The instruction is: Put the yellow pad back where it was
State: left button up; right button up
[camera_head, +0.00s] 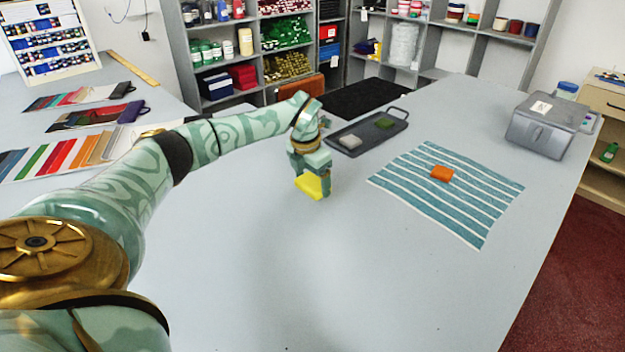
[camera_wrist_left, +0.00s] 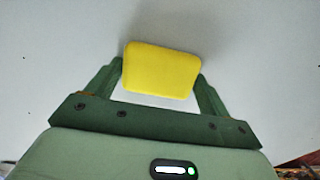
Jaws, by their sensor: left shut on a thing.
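The yellow pad (camera_head: 312,185) is between the fingers of my left gripper (camera_head: 313,186), over the bare grey counter (camera_head: 230,280). My left gripper is shut on it. In the left wrist view, the yellow pad (camera_wrist_left: 162,70) spans the gap between the two green fingers of the left gripper (camera_wrist_left: 160,80). I cannot tell whether the pad touches the counter. A dark tray (camera_head: 395,122) lies behind and to the right of the gripper. My right gripper is not in view.
A teal striped cloth (camera_head: 450,205) with an orange pad (camera_head: 441,174) on it lies to the right. A grey metal box (camera_head: 541,127) stands at the back right. Fabric swatch cards (camera_head: 70,150) lie at the left. The counter's front middle is clear.

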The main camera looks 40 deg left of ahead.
aim_at(307, 185)
pick_arm(q)
jog(key=shift+r, duration=0.1)
jog(key=o, duration=0.9)
notch_tip(307, 185, up, 12)
jog(key=s+p, duration=0.2)
jog(key=p, duration=0.1)
jog(key=shift+w, duration=0.1)
